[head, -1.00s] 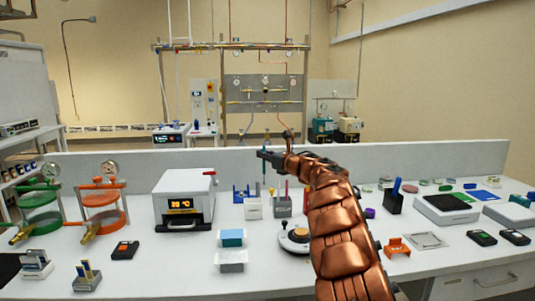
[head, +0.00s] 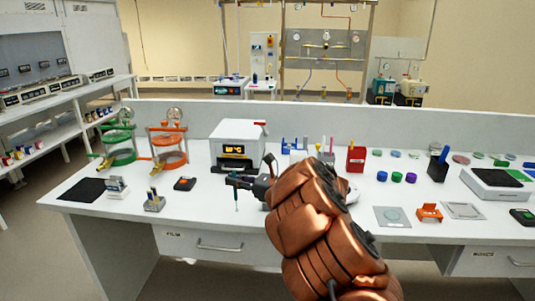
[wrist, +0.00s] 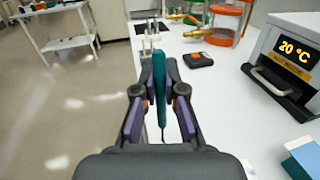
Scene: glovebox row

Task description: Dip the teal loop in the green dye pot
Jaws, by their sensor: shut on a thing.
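My gripper (head: 237,183) is shut on the teal loop (head: 236,201), which hangs down as a thin stick over the bench front. In the wrist view, the teal handle (wrist: 161,85) stands between the two fingers (wrist: 160,98) of my gripper. Its loop end is too small to make out. A small green round pot or cap (head: 396,177) stands on the bench right of my arm, between a blue one (head: 381,176) and a purple one (head: 410,178). I cannot tell for sure that it is the dye pot. My gripper is well left of it.
The white oven (head: 238,145) stands behind my gripper. A small grey rack (head: 154,203) and a black device (head: 185,184) are to its left. A red box (head: 356,159) and an orange holder (head: 429,213) are to the right. Floor shows in front of the bench.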

